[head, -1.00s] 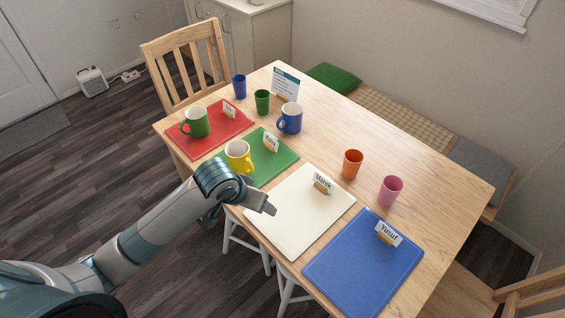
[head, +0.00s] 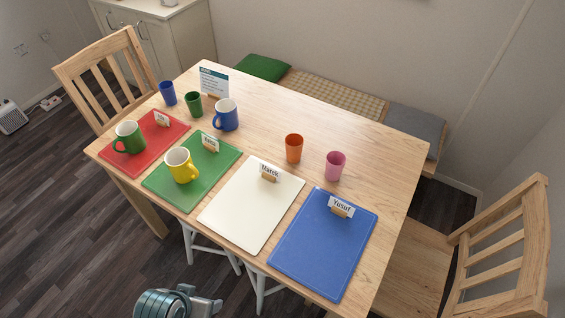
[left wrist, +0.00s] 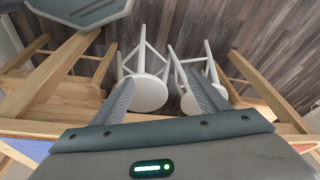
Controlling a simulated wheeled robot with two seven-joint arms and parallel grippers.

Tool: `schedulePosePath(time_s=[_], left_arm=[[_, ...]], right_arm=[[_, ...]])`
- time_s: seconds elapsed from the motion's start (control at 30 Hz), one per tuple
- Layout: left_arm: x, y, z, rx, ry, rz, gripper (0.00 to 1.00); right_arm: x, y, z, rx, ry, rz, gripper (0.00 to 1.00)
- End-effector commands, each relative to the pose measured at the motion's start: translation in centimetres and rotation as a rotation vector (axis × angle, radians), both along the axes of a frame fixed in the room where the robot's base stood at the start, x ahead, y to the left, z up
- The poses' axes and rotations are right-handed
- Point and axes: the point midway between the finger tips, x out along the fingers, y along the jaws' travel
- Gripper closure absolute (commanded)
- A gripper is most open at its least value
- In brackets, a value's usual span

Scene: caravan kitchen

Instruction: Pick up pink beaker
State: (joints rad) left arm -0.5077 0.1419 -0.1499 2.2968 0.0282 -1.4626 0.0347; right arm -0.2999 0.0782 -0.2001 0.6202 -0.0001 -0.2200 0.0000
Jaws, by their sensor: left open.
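The pink beaker (head: 335,166) stands upright on the wooden table (head: 262,103), behind the blue mat and right of the orange beaker (head: 294,148). In the head view part of my left arm shows low at the bottom edge, in front of the table and well away from the beaker; the fingertips are not clearly visible there. In the left wrist view my left gripper (left wrist: 168,95) is open and empty, its two fingers spread, with white stools and the floor beyond. The pink beaker is not in the left wrist view. My right gripper is not seen.
Red (head: 172,143), green (head: 222,166), white (head: 240,213) and blue (head: 318,250) mats line the near side, with name cards. Green (head: 128,138), yellow (head: 180,166) and blue (head: 227,114) mugs stand left. White stools (left wrist: 150,92) are under the table. A chair (head: 500,250) stands right.

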Motion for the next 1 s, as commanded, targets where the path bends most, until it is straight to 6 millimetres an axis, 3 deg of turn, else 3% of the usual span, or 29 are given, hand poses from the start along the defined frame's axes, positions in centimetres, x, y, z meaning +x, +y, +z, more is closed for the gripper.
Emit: schedulePosePath(time_s=[0.37,0.57,0.77,1.0], left_arm=[[-1.5,0.4,-9.9,0.026,0.057,-0.002,0.32],[-2.7,0.5,-17.3,0.029,0.087,-0.007,0.32],[-5.3,0.8,-25.0,0.032,0.117,-0.014,0.32],[-10.5,1.6,-32.7,0.036,0.156,-0.023,0.32]], right_arm=[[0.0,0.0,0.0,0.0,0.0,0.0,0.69],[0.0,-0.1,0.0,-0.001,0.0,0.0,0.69],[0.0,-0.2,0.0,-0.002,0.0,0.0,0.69],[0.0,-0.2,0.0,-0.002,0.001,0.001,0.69]])
